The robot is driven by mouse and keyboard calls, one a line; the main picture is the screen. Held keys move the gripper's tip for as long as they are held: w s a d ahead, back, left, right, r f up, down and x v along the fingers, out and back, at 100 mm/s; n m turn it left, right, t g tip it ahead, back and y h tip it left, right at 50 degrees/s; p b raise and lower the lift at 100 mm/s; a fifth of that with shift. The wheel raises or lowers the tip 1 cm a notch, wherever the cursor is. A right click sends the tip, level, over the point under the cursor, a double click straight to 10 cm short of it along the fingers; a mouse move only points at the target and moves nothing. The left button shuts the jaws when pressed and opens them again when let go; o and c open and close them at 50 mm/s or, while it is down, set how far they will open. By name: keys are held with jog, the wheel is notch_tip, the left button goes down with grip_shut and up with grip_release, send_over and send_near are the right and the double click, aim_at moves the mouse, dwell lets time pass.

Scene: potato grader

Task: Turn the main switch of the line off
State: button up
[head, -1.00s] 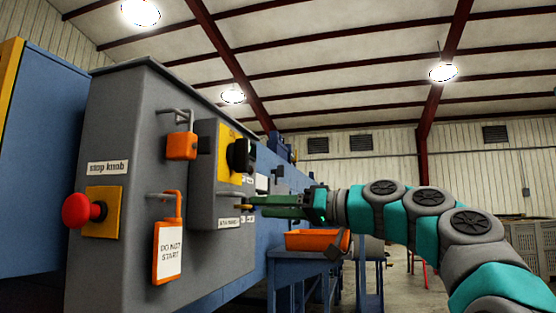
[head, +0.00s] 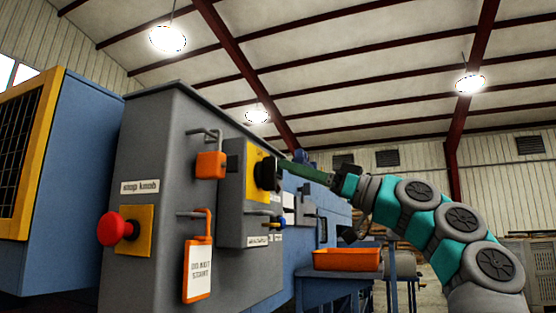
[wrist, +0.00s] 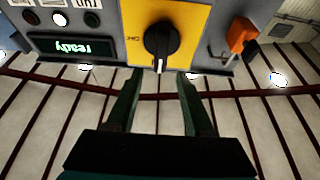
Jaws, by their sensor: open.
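The main switch is a black rotary knob (head: 266,172) on a yellow plate (head: 252,162), on a small grey box at the cabinet's side. In the wrist view the knob (wrist: 161,40) sits on its yellow plate (wrist: 192,18), with a white mark at its lower end. Small lettering beside it is hard to read. My gripper (wrist: 160,77) is open and empty, its two green fingers pointing at the knob, one on either side of its line and apparently just short of it. In the head view the gripper (head: 286,166) is at the knob's height; the contact point is unclear.
A red stop knob (head: 112,229) sticks out at the cabinet's front left. An orange padlock (head: 210,165) and an orange "do not start" tag (head: 198,270) hang on pegs. An orange tray (head: 346,260) stands on a blue table. A "ready" display (wrist: 70,47) glows beside the switch.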

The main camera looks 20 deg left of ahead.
aim_at(276, 163)
jog(key=p+x, duration=0.1)
jog(key=x, duration=0.3)
jog(key=shift+a+r+p, duration=0.2)
jog(key=shift+a+p, duration=0.05)
jog(key=shift+p, duration=0.05)
grip_shut()
jog(key=shift+f, duration=0.1)
